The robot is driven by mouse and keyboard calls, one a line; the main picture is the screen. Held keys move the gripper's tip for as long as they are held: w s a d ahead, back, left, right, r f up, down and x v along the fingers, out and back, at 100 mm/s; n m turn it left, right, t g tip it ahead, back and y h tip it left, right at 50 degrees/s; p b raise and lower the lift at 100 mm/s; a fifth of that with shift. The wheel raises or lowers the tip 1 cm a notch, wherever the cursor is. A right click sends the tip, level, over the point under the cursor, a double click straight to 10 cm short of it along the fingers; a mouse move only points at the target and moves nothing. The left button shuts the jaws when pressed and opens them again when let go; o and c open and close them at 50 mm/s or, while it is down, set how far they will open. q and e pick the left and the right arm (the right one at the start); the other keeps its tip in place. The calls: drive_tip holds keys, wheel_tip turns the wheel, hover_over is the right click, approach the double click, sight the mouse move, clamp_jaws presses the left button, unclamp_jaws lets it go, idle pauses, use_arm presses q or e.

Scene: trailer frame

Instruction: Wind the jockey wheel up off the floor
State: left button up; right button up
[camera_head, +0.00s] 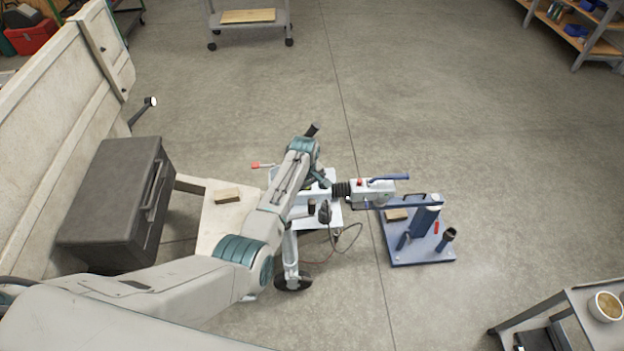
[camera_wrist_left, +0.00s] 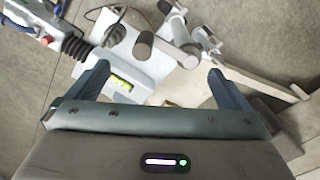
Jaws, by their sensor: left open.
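The jockey wheel (camera_head: 293,281) has a black tyre and a pale post. It stands under the trailer's front frame in the head view, partly behind my forearm; I cannot tell whether it touches the floor. My left gripper (camera_head: 318,183) is above the drawbar, its fingers largely hidden by my wrist in the head view. In the left wrist view the left gripper (camera_wrist_left: 158,76) is open with nothing between its fingers. Beyond the fingers, a grey cylindrical grip (camera_wrist_left: 143,46) lies near a white plate with a yellow-green bubble level (camera_wrist_left: 121,83). My right gripper is not in view.
The coupling (camera_head: 372,187), with black bellows and a blue handle, reaches over a blue stand (camera_head: 420,257). A dark toolbox (camera_head: 112,200) sits at left by the trailer body (camera_head: 60,90). A trolley (camera_head: 548,322) is bottom right. Open floor lies beyond the coupling.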

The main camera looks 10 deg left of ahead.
sight(312, 202)
use_arm(q)
drive_tip(key=shift+w+d+r+n, duration=0.15)
drive_tip(key=shift+w+d+r, duration=0.15)
drive_tip(key=shift+w, duration=0.2)
drive_tip(key=shift+w+d+r+n, duration=0.15)
drive_tip(key=shift+w+d+r, duration=0.05)
drive_tip(key=shift+w+d, duration=0.25)
drive_tip(key=shift+w+f, duration=0.15)
drive_tip(key=shift+w, duration=0.05)
wheel_tip(312, 202, down, 10)
drive_tip(key=b, duration=1)
drive_tip(key=shift+s, duration=0.1)
drive_tip(key=c, duration=1.6)
clamp_jaws()
drive_tip(key=shift+s, duration=0.15)
